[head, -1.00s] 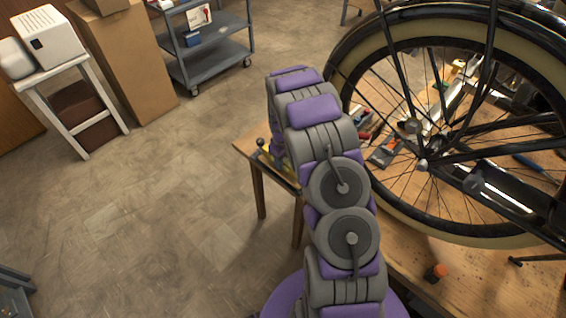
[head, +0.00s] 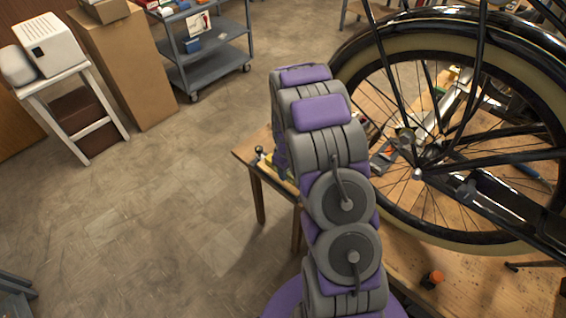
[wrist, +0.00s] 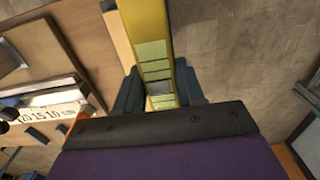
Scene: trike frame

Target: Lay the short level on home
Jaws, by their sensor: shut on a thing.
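In the wrist view my gripper (wrist: 160,92) is shut on a yellow level (wrist: 147,25) with pale green panels along its face. The level runs from between the two fingers up past the top edge of the picture, so its far end is out of view. In the head view my own arm hides the gripper. A small yellow patch (head: 268,161) shows beside the arm at the table corner; I cannot tell whether it is the level. I cannot pick out a spot marked as home.
The wooden table (head: 470,285) carries a large spoked wheel (head: 417,173), loose tools and an orange-topped item (head: 436,277). In the wrist view a white strip with numbers (wrist: 50,114) lies at left. Open floor (head: 150,225) spreads left, with a grey cart (head: 205,60) behind.

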